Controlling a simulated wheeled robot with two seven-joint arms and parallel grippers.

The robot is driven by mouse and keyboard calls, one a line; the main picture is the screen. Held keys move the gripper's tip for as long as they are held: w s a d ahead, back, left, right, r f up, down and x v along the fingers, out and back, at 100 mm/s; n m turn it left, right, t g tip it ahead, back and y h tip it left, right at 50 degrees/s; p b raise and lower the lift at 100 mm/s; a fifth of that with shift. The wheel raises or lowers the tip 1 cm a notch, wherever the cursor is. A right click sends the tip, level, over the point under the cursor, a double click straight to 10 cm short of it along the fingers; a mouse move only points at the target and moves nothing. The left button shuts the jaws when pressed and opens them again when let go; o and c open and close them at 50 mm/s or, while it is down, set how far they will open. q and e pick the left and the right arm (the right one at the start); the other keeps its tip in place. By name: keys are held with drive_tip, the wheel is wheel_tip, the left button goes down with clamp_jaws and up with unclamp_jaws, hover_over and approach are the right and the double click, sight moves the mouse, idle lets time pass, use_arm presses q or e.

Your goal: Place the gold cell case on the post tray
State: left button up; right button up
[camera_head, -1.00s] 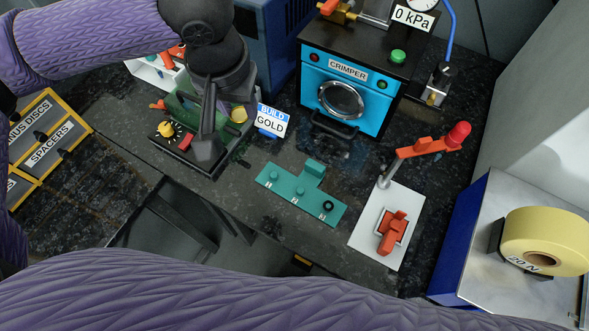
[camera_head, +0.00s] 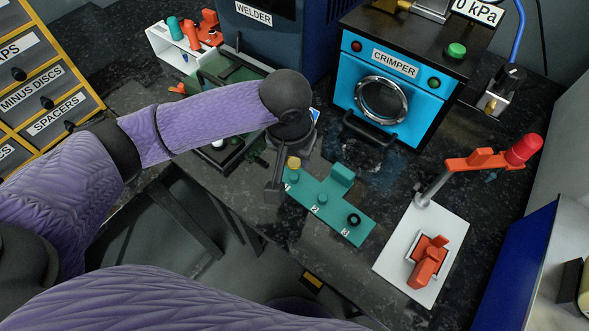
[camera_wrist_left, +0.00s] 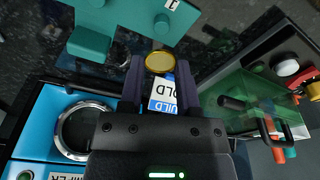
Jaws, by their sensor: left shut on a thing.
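The gold cell case (camera_head: 294,163) is a small round gold piece at the left end of the teal post tray (camera_head: 334,207) in the head view. In the left wrist view the gold cell case (camera_wrist_left: 159,62) sits between the fingertips of my left gripper (camera_wrist_left: 157,72), which is shut on it. The post tray (camera_wrist_left: 128,10) lies just beyond it there. My left gripper (camera_head: 283,172) hangs over the tray's left end, and I cannot tell the exact height. A black ring (camera_head: 353,219) is on the tray's right post. My right gripper is out of view.
The blue crimper (camera_head: 385,88) stands behind the tray. A white plate with a red-handled lever (camera_head: 428,262) is to the right. A BUILD GOLD card (camera_wrist_left: 163,95) shows below the case in the wrist view. The counter's front edge runs close by.

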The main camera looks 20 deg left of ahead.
sight(293, 164)
use_arm(q)
wheel_tip(293, 164, down, 4)
drive_tip(key=shift+f+b, duration=0.2)
drive_tip(key=shift+b, duration=0.8)
drive_tip(key=shift+r, duration=0.15)
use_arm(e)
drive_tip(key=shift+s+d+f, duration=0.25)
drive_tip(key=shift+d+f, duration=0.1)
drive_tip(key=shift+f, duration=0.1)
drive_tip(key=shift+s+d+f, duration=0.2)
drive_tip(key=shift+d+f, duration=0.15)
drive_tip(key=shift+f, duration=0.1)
